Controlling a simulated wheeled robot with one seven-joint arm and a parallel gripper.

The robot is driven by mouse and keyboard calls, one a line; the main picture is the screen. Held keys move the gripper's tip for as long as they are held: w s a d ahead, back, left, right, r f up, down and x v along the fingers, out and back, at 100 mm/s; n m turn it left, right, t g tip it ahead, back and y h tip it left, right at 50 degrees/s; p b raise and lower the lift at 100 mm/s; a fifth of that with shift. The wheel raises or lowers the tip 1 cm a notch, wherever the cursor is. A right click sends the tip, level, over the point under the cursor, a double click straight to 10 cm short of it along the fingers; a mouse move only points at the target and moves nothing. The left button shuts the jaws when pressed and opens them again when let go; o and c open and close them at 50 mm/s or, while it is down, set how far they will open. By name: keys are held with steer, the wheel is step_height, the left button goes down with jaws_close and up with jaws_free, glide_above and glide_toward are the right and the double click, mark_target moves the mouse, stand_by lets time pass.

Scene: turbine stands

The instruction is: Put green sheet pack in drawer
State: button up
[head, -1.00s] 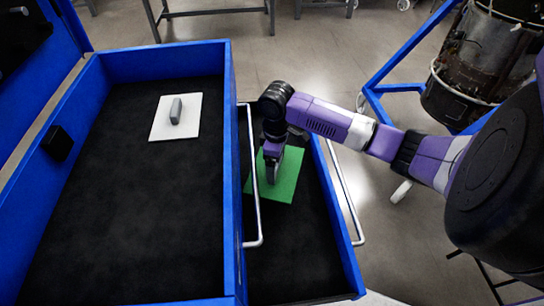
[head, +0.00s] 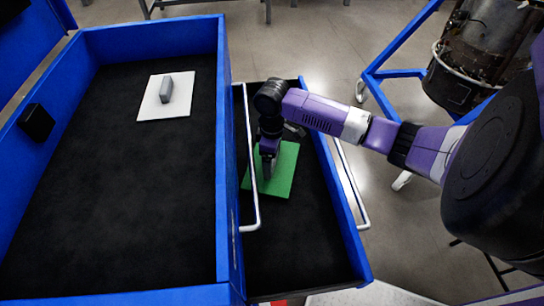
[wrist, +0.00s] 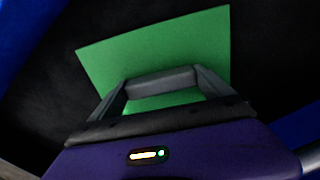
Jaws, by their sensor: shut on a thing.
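The green sheet pack (head: 282,177) is a flat green square with a grey block-like handle on it. It is inside the open lower drawer (head: 300,255), over the black drawer floor; I cannot tell whether it touches the floor. My gripper (head: 268,172) points down over the pack. In the wrist view my gripper (wrist: 162,90) has its two fingers shut on the grey handle (wrist: 162,82), and the green sheet (wrist: 190,45) spreads out beyond it. The arm hides part of the drawer's far end.
A white sheet pack (head: 178,98) with a grey handle lies in the blue upper tray (head: 222,130) at left. Silver drawer handles (head: 352,190) run along the drawer sides. A blue stand with a turbine (head: 465,70) is at upper right. The near part of the drawer is clear.

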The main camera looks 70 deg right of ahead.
steer(key=shift+f, duration=0.3)
steer(key=shift+f, duration=0.35)
steer(key=o, duration=1.8)
steer(key=shift+r, duration=0.1)
step_height(320, 180, up, 7)
steer(key=p, duration=0.6)
steer(key=shift+p, duration=0.35)
